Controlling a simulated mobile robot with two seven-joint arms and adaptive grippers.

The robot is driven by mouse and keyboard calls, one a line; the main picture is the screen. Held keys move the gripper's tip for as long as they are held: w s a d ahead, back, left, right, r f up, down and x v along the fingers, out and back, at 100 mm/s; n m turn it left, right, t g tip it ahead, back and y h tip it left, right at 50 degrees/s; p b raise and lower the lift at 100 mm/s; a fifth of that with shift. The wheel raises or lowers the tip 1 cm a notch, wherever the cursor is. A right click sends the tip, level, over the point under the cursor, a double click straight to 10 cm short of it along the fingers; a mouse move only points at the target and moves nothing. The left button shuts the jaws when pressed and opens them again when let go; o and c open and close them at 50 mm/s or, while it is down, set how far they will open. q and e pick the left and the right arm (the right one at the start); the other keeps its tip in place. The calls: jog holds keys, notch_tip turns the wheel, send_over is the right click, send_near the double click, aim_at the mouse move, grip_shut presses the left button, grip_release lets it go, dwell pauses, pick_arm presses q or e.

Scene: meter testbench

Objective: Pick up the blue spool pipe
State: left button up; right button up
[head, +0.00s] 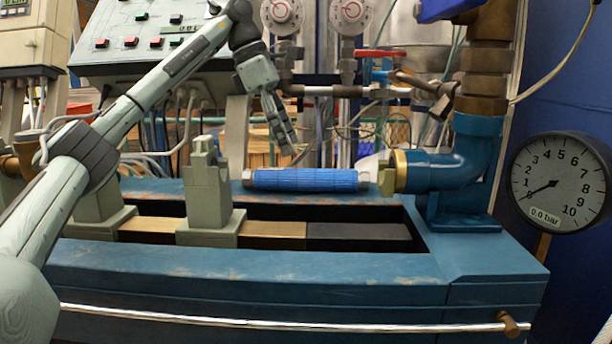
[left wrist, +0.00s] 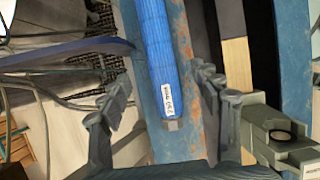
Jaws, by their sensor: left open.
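The blue spool pipe (head: 306,180) lies level on the back rail of the blue bench in the head view, just left of the brass-faced pipe end. My left gripper (head: 282,128) hangs above the pipe with its fingers pointing down. In the left wrist view the pipe (left wrist: 158,62) runs down between the two fingers, with a white label near its end. The left gripper (left wrist: 168,98) is open, and its fingers stand apart on either side of the pipe without visibly holding it. My right gripper is not in view.
A grey-green support block (head: 210,190) stands left of the pipe over the bench trough. The blue elbow with its brass face (head: 400,171) stands close to the pipe's right end. A pressure gauge (head: 560,183) is at far right. The blue front rail (head: 250,270) is clear.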

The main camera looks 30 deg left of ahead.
aim_at(303, 169)
pick_arm(q)
jog(key=x, duration=0.6)
jog(key=shift+w+d+f+b, duration=0.1)
jog(key=shift+d+f+b, duration=0.15)
jog(key=shift+b, duration=0.1)
jog(key=shift+w+d+f, duration=0.1)
jog(key=shift+f, duration=0.2)
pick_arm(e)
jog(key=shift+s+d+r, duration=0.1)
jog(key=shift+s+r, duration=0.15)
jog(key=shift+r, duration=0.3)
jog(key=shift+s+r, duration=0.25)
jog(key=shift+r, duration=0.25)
pick_arm(q)
jog(key=c, duration=1.4)
jog(key=shift+r, duration=0.15)
grip_shut()
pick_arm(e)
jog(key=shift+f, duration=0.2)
